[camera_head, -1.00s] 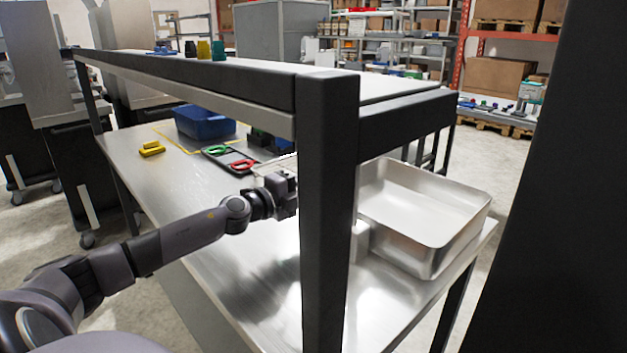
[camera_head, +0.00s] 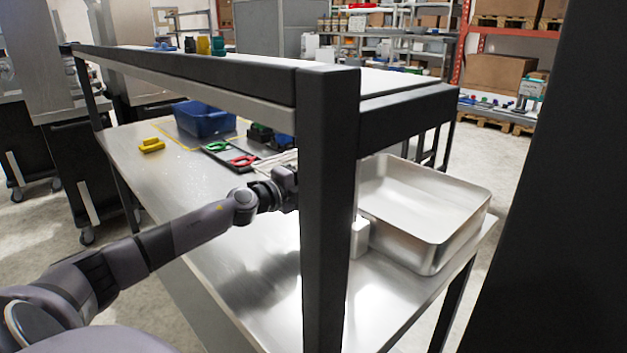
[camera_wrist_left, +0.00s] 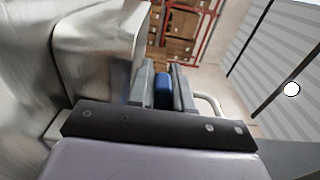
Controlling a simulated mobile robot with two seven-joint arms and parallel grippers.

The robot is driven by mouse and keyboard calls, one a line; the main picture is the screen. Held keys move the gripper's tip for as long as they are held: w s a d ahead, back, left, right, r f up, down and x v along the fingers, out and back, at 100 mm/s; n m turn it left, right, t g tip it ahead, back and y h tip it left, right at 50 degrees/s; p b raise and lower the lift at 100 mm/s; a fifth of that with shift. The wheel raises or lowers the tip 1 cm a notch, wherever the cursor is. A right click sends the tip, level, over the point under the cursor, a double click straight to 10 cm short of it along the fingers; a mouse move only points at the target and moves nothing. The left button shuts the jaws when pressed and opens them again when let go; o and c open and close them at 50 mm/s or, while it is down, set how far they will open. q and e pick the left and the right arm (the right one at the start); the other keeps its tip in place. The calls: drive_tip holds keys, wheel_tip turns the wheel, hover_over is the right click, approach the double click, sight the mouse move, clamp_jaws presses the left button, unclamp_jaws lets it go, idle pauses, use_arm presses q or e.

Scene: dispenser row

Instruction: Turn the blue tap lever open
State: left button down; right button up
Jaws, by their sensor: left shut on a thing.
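The blue tap lever (camera_wrist_left: 163,90) shows in the left wrist view as a blue piece between the two grey fingers of my left gripper (camera_wrist_left: 163,78). The fingers are shut on it. In the head view the left gripper (camera_head: 286,186) reaches above the steel table, and its front end is hidden behind the dark post. The lever and the tap body cannot be made out there. My right gripper is in neither view.
The dark post (camera_head: 328,200) of the rack stands close in front of my left gripper. A steel basin (camera_head: 455,193) sits to its right on the table (camera_head: 190,185). Further back are a blue bin (camera_head: 203,120), a yellow object (camera_head: 151,145) and green and red rings on a dark tray.

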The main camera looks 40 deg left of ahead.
use_arm(q)
drive_tip(key=shift+w+d+m+h+b, duration=0.1)
drive_tip(key=shift+w+m+h+b, duration=0.2)
drive_tip(key=shift+h+b, duration=0.25)
drive_tip(key=shift+w+d+m+h+b, duration=0.1)
drive_tip(key=shift+w+m+h+b, duration=0.05)
drive_tip(key=shift+m+h+b, duration=0.35)
drive_tip(key=c, duration=1.4)
unclamp_jaws()
